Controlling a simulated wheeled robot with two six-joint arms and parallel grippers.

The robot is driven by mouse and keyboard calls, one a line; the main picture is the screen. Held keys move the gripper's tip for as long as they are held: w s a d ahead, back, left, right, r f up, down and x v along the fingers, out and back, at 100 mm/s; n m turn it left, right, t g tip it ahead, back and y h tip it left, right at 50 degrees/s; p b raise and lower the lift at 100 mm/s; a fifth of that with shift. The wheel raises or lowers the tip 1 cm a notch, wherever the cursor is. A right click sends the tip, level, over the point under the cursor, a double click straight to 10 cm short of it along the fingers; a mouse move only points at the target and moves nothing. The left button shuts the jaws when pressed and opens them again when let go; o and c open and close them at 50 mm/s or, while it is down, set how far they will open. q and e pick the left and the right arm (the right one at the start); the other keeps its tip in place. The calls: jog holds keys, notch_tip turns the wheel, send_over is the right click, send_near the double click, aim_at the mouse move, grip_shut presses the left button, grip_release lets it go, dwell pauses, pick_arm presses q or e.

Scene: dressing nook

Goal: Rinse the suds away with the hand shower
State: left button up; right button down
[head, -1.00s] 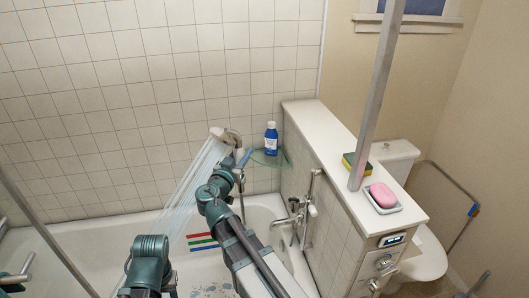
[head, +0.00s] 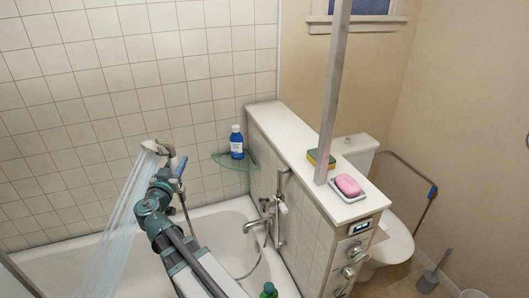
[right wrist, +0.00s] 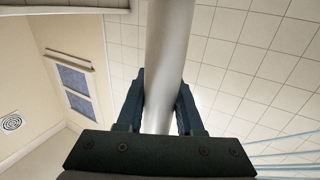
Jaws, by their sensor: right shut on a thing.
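My right gripper (head: 173,176) is shut on the hand shower (head: 156,148), high over the tub near the tiled wall. In the right wrist view the pale, smooth handle (right wrist: 170,50) passes between the two dark fingers (right wrist: 161,105). Pale blue water jets (head: 122,222) run from the shower head down and to the left, out of the picture. The white bathtub (head: 232,216) lies below. I see no suds in the part of the tub that shows; my right arm and the lower edge hide the rest. My left gripper is not in view.
A blue bottle (head: 236,143) stands on a green corner shelf (head: 226,159). The tap (head: 258,225) is on the half wall (head: 262,115). A sponge (head: 317,159), pink soap (head: 347,185) and a metal post (head: 334,90) are there too. A green bottle (head: 269,291) shows at the bottom.

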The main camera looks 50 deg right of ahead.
jog(key=s+d+m+g+h, duration=0.2)
jog(key=s+d+m+g, duration=0.2)
jog(key=s+d, duration=1.5)
jog(key=d+g, duration=0.2)
jog(key=d, duration=0.1)
jog(key=shift+h, duration=0.3)
